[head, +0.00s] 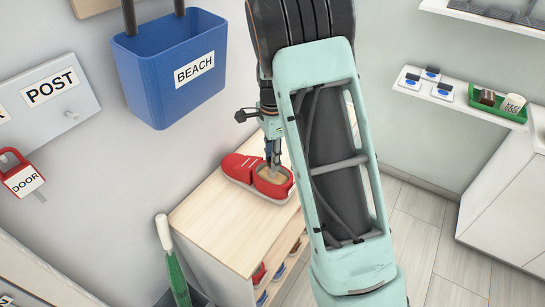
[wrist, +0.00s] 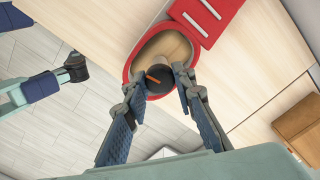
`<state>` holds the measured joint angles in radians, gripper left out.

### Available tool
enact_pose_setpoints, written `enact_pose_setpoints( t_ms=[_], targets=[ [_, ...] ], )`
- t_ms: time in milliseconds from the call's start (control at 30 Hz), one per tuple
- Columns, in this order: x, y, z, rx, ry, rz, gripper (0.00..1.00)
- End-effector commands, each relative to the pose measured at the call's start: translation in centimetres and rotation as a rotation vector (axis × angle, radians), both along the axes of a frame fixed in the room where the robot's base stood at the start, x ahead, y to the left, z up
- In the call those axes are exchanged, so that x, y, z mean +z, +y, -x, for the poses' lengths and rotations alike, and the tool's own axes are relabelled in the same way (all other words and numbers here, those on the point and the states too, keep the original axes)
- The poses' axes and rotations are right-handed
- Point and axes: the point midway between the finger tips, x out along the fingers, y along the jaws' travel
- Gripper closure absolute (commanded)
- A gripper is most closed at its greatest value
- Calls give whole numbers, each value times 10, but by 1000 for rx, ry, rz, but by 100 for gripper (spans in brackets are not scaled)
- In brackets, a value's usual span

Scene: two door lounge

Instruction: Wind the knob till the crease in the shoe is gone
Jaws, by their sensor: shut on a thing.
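A red shoe (head: 240,165) with white strips lies on top of a pale wooden cabinet (head: 215,222). A tan wooden shoe tree (wrist: 171,43) fills the shoe's opening in the wrist view. A dark round knob (wrist: 158,85) with an orange mark is at the heel end of the opening. My gripper (wrist: 161,90) has one finger on each side of the knob and is shut on it. It also shows in the head view, pointing down at the shoe's heel. I cannot make out a crease; much of the shoe's front is out of the wrist view.
A blue BEACH bin (head: 170,75) hangs on the wall behind. A red DOOR tag (head: 20,178) and a POST box (head: 50,100) are at left. More shoes (head: 278,272) sit in the cabinet's front. A shelf with a green tray (head: 498,104) is at right.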

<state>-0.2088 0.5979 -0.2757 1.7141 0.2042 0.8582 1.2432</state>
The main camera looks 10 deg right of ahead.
Motion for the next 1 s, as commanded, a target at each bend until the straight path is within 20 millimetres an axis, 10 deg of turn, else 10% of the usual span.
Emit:
enact_pose_setpoints(
  t_ms=[633,667,700,1000],
  targets=[
    [0,0,0,-50,-1,1,100],
    [0,0,0,-50,-1,1,74],
    [0,0,0,-50,-1,1,69],
    [0,0,0,-49,-1,0,60]
  ],
)
